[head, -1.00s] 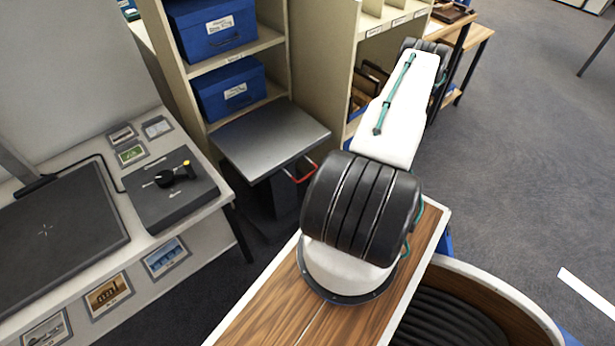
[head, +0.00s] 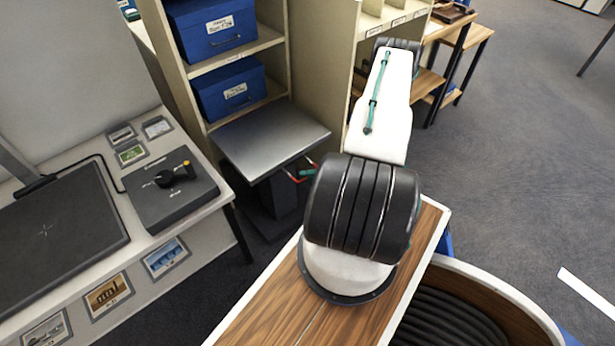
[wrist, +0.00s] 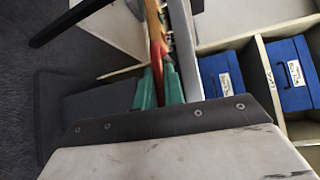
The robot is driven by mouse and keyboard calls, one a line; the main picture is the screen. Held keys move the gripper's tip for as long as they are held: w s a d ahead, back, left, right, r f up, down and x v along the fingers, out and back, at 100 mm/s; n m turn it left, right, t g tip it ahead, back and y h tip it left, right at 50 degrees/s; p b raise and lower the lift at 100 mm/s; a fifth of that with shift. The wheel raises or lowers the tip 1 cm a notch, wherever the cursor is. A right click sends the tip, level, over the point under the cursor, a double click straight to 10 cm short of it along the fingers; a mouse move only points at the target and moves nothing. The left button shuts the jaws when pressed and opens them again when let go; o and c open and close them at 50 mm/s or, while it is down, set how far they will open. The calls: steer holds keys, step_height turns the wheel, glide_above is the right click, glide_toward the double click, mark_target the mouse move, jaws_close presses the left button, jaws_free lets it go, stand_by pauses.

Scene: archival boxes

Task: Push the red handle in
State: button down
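The red handle (head: 291,177) sticks out below the near right edge of a grey lift table (head: 270,137). My gripper (head: 307,172) shows only as a small green tip at the handle in the head view; my arm hides the rest. In the wrist view, the two green fingers of my gripper (wrist: 159,88) are close together, with the red handle (wrist: 157,56) in line with the narrow gap between them. I cannot tell whether they touch or grip it.
A shelf unit with blue boxes (head: 229,88) stands behind the lift table. A desk with a black control box (head: 172,190) is at left. Another shelf unit (head: 330,75) stands behind my arm. Open carpet (head: 530,140) lies at right.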

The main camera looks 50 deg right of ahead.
steer(key=shift+w+d, duration=0.15)
steer(key=shift+w, duration=0.5)
steer(key=shift+w+d, duration=0.15)
steer(key=shift+w, duration=0.5)
steer(key=c, duration=1.5)
jaws_free()
steer(key=shift+s, duration=0.1)
steer(key=v, duration=0.7)
steer(key=shift+s+d, duration=0.25)
